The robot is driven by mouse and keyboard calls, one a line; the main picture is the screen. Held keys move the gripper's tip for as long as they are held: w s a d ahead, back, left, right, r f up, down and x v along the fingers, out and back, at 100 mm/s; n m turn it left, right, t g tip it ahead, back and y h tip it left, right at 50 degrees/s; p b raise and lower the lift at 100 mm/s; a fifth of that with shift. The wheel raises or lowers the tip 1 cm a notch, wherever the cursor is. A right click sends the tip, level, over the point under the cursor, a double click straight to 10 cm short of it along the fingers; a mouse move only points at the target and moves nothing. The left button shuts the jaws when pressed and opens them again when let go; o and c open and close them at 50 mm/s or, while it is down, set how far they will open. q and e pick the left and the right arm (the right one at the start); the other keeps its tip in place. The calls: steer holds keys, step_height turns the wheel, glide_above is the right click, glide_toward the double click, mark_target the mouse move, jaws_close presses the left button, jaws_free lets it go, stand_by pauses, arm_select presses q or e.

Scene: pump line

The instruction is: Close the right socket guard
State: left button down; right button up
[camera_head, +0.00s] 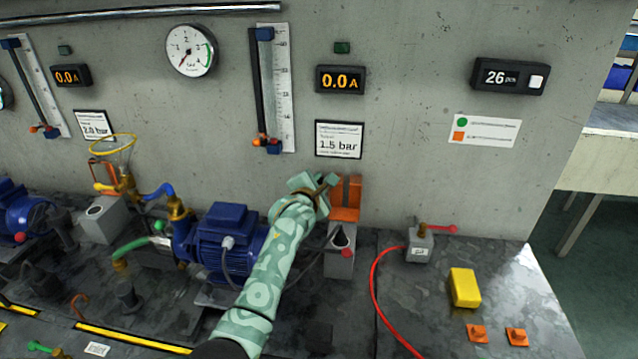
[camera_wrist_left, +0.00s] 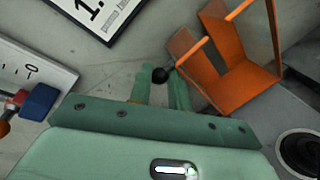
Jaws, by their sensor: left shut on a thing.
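The right socket guard (camera_head: 346,213) is an orange open-framed cover standing raised at the back of its grey socket box (camera_head: 340,262). The round dark socket opening in front of it is uncovered. My left gripper (camera_head: 325,186) is at the guard's upper left. The dark socket opening (camera_wrist_left: 300,150) shows at the lower right there. My right gripper is not in view.
A blue motor (camera_head: 228,235) stands left of the socket box. A grey box with a red lever (camera_head: 420,243) and a red hose (camera_head: 376,290) lie to the right. A yellow block (camera_head: 464,287) sits farther right. The wall is close behind the guard.

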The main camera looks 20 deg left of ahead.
arm_select(q)
steer(key=shift+s+d+r+t, duration=0.1)
steer(key=shift+s+d+t, duration=0.15)
steer(key=shift+s+t, duration=0.9)
steer(key=shift+w, duration=0.15)
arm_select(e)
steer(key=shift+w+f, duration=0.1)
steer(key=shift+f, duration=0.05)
